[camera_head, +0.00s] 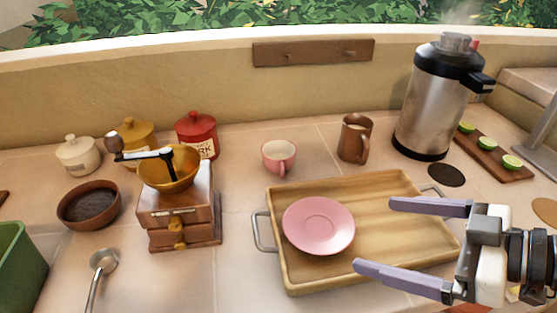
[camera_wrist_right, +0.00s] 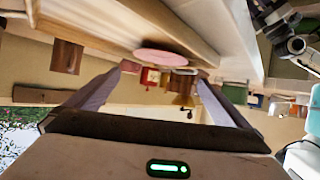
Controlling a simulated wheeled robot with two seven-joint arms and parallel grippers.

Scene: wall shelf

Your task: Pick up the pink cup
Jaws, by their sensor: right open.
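The pink cup (camera_head: 279,156) stands upright on the tiled counter, behind the wooden tray (camera_head: 400,187). Its handle faces the front. A pink saucer (camera_head: 318,225) lies in the left part of the tray, and it also shows in the right wrist view (camera_wrist_right: 160,57). My right gripper (camera_head: 374,235) is open and empty above the right part of the tray, its fingers pointing left. It is apart from the cup, to the right and nearer the front. My left gripper is not in view.
A brown mug (camera_head: 355,139) stands right of the cup, with a steel urn (camera_head: 432,105) further right. A coffee grinder (camera_head: 180,207) and a red canister (camera_head: 197,133) stand to the left. The counter around the cup is clear.

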